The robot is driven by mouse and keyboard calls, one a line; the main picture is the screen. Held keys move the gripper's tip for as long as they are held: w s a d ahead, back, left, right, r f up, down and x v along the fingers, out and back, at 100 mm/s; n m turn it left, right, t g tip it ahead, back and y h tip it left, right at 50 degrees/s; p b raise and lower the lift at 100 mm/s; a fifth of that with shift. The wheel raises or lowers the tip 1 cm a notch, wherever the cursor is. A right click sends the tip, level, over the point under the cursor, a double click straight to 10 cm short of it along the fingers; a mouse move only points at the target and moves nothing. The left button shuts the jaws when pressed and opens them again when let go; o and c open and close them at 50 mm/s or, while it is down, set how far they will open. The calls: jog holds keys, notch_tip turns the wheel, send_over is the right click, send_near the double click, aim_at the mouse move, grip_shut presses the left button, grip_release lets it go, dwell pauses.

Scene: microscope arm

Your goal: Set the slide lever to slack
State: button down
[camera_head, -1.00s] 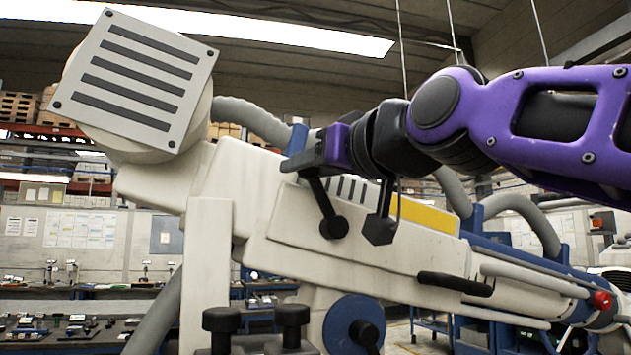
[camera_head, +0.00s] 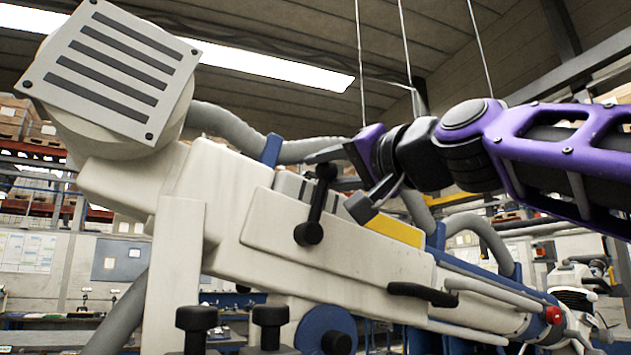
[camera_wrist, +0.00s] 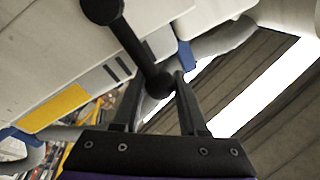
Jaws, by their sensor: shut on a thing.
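The slide lever (camera_head: 318,202) is a black bar with a round knob at each end, on the side of the cream microscope arm (camera_head: 335,250). Its lower knob sits on the panel, and the bar stands nearly upright, leaning slightly right at the top. My gripper (camera_head: 334,182) is at the upper knob, shut on it. In the wrist view the lever's end knob (camera_wrist: 158,86) lies between the two dark fingers of my gripper (camera_wrist: 156,79). No slack marking is readable.
A grey slotted plate (camera_head: 112,68) caps the upper left end. A yellow panel (camera_head: 394,230) and a black handle (camera_head: 423,294) lie right of the lever. Dark knobs (camera_head: 270,320) and a blue wheel (camera_head: 326,330) stand below. Grey hoses run behind the arm.

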jog(key=shift+w+d+f, duration=0.1)
jog(key=shift+w+d, duration=0.05)
dwell(0.4)
jog(key=shift+c, duration=2.3)
grip_release()
jog(key=shift+d, duration=0.1)
jog(key=b+v, duration=0.1)
jog(key=v, duration=1.6)
jog(key=shift+s+b, duration=0.3)
jog(key=shift+b, duration=0.1)
